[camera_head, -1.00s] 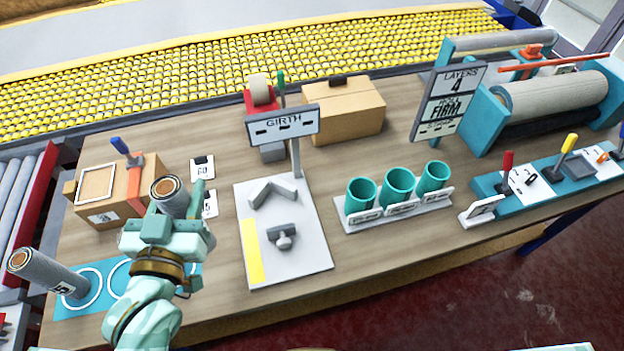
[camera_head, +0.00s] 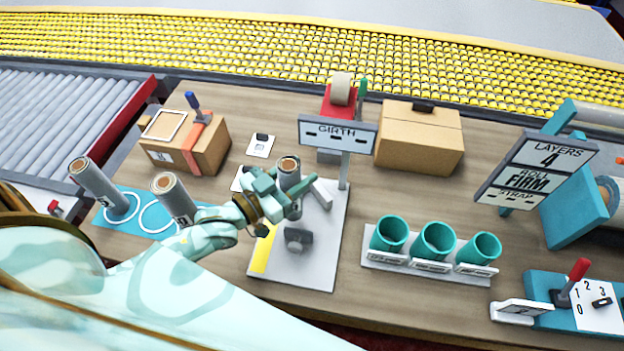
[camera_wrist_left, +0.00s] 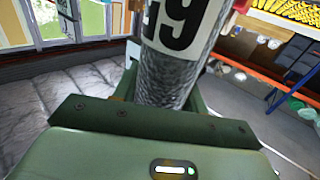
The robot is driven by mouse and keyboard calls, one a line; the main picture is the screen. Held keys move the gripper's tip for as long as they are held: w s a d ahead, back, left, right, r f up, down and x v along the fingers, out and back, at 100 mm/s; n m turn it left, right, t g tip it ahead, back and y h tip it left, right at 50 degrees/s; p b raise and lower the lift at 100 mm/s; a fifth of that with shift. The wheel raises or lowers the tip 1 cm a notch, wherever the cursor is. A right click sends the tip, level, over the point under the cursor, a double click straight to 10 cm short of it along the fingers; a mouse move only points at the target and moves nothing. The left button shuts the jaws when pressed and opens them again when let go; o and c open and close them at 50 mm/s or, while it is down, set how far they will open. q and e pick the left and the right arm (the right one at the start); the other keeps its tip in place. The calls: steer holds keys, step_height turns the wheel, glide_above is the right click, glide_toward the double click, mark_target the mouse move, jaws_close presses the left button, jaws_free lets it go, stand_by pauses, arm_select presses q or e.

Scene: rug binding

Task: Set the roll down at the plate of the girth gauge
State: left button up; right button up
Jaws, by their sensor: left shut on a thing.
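My left gripper (camera_head: 277,194) is shut on a grey roll (camera_head: 289,172) with a brown core, held upright. The roll also shows large in the left wrist view (camera_wrist_left: 172,68), with a dark number on a white label. The roll is over the back left part of the girth gauge's white plate (camera_head: 318,262), beside the angled grey stop (camera_head: 321,193). I cannot tell whether its base touches the plate, as the gripper hides it. The GIRTH sign (camera_head: 337,133) stands behind on a post. A grey sliding block (camera_head: 297,238) sits on the plate. My right gripper is not in view.
Two other rolls stand on the blue mat at left, one at the back (camera_head: 97,188) and one nearer (camera_head: 174,198). Three teal cups (camera_head: 437,242) are right of the plate. Cardboard boxes (camera_head: 418,140) stand behind. A LAYERS sign (camera_head: 537,168) is at right.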

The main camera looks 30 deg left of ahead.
arm_select(q)
step_height(320, 180, down, 2)
steer(key=shift+f, duration=0.15)
steer(key=w, duration=0.1)
steer(key=w+d+f+b, duration=0.1)
steer(key=w, duration=0.1)
steer(key=shift+w+d+f, duration=0.1)
steer(key=shift+w+d, duration=0.1)
steer(key=shift+w, duration=0.05)
steer(key=shift+f, duration=0.2)
steer(key=o, duration=1)
